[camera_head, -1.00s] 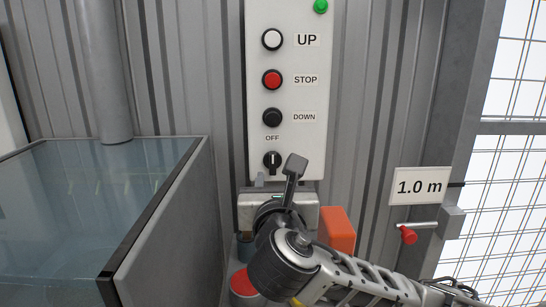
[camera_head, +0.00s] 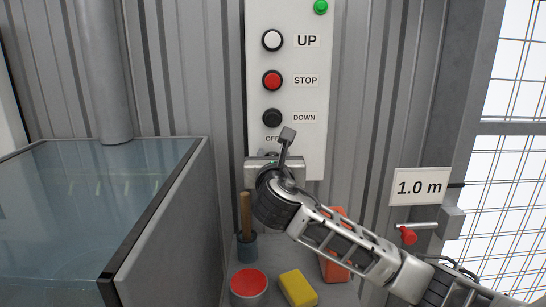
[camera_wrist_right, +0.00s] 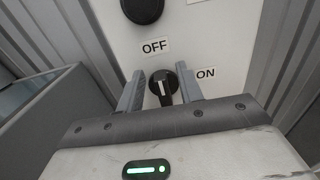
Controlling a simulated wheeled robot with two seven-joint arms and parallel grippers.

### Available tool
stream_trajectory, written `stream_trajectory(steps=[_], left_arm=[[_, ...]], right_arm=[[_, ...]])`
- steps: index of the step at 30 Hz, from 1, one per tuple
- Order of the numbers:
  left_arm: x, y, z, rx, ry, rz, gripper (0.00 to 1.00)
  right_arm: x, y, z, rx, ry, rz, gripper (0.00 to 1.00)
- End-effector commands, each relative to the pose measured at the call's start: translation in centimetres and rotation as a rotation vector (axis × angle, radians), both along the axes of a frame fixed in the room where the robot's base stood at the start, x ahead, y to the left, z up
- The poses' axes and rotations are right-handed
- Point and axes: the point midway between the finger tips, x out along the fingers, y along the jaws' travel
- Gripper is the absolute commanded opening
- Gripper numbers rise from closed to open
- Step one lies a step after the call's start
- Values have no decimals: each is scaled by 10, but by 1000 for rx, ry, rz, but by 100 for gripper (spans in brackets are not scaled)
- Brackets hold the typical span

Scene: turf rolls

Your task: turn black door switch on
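The black door switch (camera_wrist_right: 163,88) is a round knob with a white line on the white control panel (camera_head: 311,100). In the right wrist view it sits between the OFF label (camera_wrist_right: 155,46) at upper left and the ON label (camera_wrist_right: 206,73) at right. Its white line points nearly straight up in that view. My right gripper (camera_wrist_right: 161,90) is open, with one finger on each side of the knob. I cannot tell whether the fingers touch it. In the head view my right gripper (camera_head: 274,162) hides the switch. My left gripper is not in view.
White UP (camera_head: 272,40), red STOP (camera_head: 272,81) and black DOWN (camera_head: 272,118) buttons are above the switch. A glass-topped bin (camera_head: 160,230) stands at left. Below are a red-topped can (camera_head: 249,284), a yellow block (camera_head: 298,288) and a wooden-handled brush (camera_head: 246,215).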

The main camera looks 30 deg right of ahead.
Motion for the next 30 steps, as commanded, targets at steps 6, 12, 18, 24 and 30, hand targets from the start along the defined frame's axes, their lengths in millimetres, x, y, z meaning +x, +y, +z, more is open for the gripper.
stream_trajectory(steps=[6,12,18,24,30], left_arm=[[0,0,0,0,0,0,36],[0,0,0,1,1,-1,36],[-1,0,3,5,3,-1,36],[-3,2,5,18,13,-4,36],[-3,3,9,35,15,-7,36]], right_arm=[[0,0,0,0,0,0,0],[0,0,0,6,-2,0,0],[-1,-1,0,50,-29,1,0],[-3,-3,0,159,-93,1,0],[-5,-7,-2,313,-186,0,0]])
